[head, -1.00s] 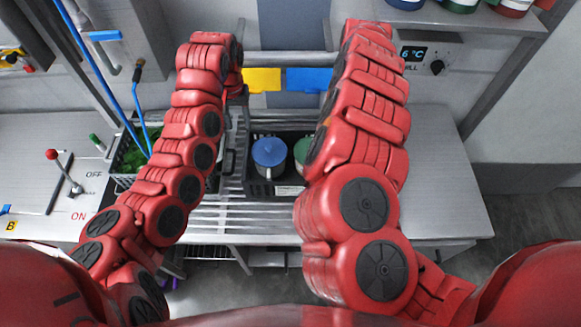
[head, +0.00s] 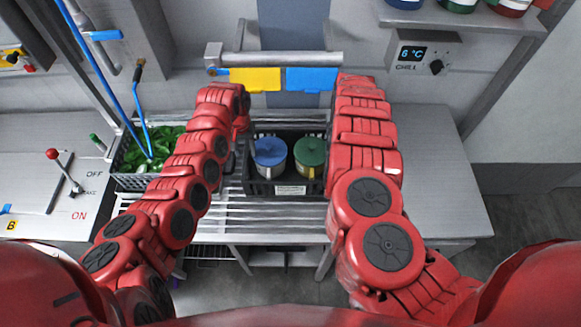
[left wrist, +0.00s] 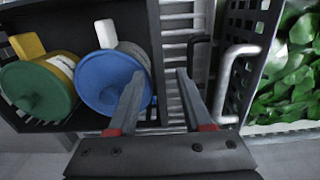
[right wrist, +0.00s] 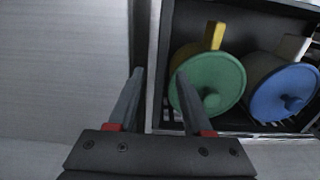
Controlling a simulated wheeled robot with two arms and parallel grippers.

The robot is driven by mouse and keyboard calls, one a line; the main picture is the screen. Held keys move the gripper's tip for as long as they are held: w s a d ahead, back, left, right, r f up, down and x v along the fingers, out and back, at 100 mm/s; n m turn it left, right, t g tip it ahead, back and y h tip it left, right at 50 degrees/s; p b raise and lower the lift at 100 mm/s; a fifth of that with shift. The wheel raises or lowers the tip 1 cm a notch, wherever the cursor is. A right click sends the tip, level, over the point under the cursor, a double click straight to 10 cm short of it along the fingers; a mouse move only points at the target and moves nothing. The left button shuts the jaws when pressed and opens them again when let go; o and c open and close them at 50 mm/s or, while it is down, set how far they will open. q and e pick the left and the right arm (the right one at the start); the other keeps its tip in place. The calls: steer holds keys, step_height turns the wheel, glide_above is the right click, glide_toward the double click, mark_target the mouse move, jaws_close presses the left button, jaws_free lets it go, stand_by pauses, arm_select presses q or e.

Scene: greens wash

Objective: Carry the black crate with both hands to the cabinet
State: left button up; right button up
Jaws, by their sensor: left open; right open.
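The black crate (head: 292,189) stands on a slatted metal rack in the middle of the head view. It holds a blue-lidded pot (head: 270,152) and a green-lidded pot (head: 309,151). In the left wrist view, my open left gripper (left wrist: 158,80) is over the crate's side wall (left wrist: 154,40), one finger towards the blue lid, the other over the slats. In the right wrist view, my open right gripper (right wrist: 158,78) is at the crate's opposite wall (right wrist: 160,50), one finger beside the green lid, the other outside. Contact cannot be told. I cannot tell which unit is the cabinet.
A basket of green leaves (head: 150,182) stands left of the crate; its metal handle (left wrist: 230,75) is close to my left fingers. A steel counter (head: 440,170) to the right is clear. A metal rail (head: 285,58) with yellow and blue tags runs behind the crate.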

arm_select(q)
jaws_close()
arm_select(e)
jaws_close()
steer(key=shift+r, duration=0.1)
stand_by(1.2)
